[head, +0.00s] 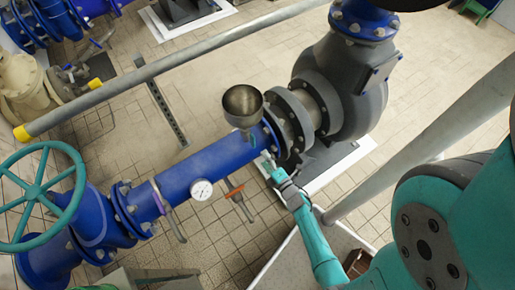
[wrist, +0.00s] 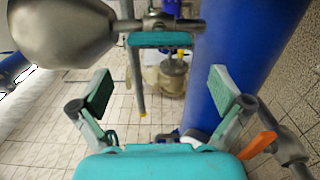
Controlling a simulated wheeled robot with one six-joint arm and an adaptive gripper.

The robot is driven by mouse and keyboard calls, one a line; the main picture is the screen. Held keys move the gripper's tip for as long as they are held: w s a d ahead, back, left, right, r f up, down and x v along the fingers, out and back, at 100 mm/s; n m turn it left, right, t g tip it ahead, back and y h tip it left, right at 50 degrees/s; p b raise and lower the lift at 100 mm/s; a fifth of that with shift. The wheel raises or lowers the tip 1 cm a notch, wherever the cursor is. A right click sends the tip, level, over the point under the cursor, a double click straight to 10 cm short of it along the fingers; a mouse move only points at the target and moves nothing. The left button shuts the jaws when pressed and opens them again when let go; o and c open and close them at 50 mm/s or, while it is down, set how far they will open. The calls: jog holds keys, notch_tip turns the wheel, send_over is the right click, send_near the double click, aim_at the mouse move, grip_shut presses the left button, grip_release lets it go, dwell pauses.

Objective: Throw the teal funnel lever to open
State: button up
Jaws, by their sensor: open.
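The teal funnel lever (wrist: 160,39) shows in the wrist view as a short horizontal bar, just below a metal fitting beside the funnel (wrist: 62,30). In the head view the metal funnel (head: 242,100) stands over the blue pipe, and the teal lever (head: 247,136) shows small below it. My gripper (wrist: 160,91) is open and empty, its two fingers spread wide. The lever lies ahead of the fingers, between them left to right, and apart from them. In the head view my gripper (head: 268,161) is beside the pipe flange, close to the lever.
The blue pipe (head: 210,166) carries a gauge (head: 201,190), an orange lever (head: 235,189) and a purple lever (head: 160,197). In the wrist view the orange lever (wrist: 259,145) is near my right finger. A grey pump (head: 345,85) and a teal handwheel (head: 40,195) flank the pipe.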

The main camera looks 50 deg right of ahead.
jog(key=v, duration=0.3)
dwell(0.6)
jog(key=s+a+r+m+y, duration=0.1)
jog(key=s+a+r+m, duration=0.6)
jog(key=s+a+r, duration=0.45)
jog(key=s+a+r+m+g+y, duration=0.1)
jog(key=s+a+r+m+y, duration=0.1)
jog(key=r, duration=0.7)
jog(key=s+a+r+m+g+y, duration=0.1)
jog(key=s+a+r+m, duration=0.3)
jog(key=r, duration=0.6)
jog(key=s+m+y, duration=0.1)
jog(key=s+m, duration=0.1)
jog(key=s, duration=0.1)
jog(key=shift+s+g, duration=0.3)
